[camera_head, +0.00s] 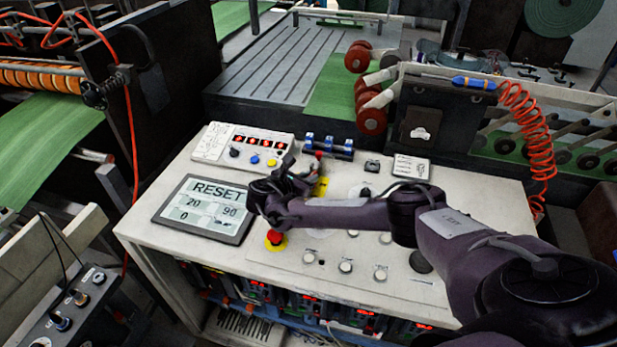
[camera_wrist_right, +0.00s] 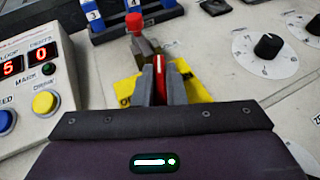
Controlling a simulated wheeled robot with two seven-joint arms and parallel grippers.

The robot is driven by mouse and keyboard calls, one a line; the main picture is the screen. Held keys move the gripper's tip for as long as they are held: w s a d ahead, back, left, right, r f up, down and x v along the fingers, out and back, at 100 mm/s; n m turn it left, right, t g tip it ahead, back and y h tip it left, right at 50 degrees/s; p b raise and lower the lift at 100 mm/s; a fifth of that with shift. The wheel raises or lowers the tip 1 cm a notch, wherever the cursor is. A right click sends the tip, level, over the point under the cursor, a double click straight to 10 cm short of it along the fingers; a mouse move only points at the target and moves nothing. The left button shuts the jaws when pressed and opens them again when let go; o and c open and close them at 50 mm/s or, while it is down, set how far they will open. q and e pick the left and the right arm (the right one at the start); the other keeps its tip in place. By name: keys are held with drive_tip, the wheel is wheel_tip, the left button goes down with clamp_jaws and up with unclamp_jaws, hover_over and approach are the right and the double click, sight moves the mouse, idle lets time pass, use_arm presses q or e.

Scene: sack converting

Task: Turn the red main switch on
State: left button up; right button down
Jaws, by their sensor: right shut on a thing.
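The red main switch (camera_wrist_right: 158,66) shows as a narrow red handle on a yellow plate (camera_wrist_right: 195,88) in the right wrist view. My right gripper (camera_wrist_right: 161,82) is shut on the handle, with one grey finger on each side. The fingers hide much of the handle and the middle of the plate. In the head view my right gripper (camera_head: 300,182) is low over the console's upper middle, and the yellow plate (camera_head: 321,187) shows just beside it. The handle itself is hard to make out there. My left gripper is not in view.
A red knob (camera_wrist_right: 134,22) stands just beyond the fingers. A blue block row (camera_head: 328,146), a display box (camera_head: 240,148) and a RESET screen (camera_head: 205,208) sit nearby. A red emergency button (camera_head: 275,238) is below my right forearm. A dial (camera_wrist_right: 265,48) lies to the right.

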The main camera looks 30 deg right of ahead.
drive_tip(key=m+g+b, duration=0.2)
drive_tip(key=m+g, duration=0.1)
drive_tip(key=shift+w+a+f+g+h, duration=0.1)
drive_tip(key=shift+f+g+h, duration=0.05)
drive_tip(key=shift+g+h, duration=0.2)
drive_tip(key=shift+m+g+b, duration=0.75)
drive_tip(key=shift+m+g, duration=0.15)
drive_tip(key=shift+g, duration=0.05)
drive_tip(key=c, duration=1.5)
unclamp_jaws()
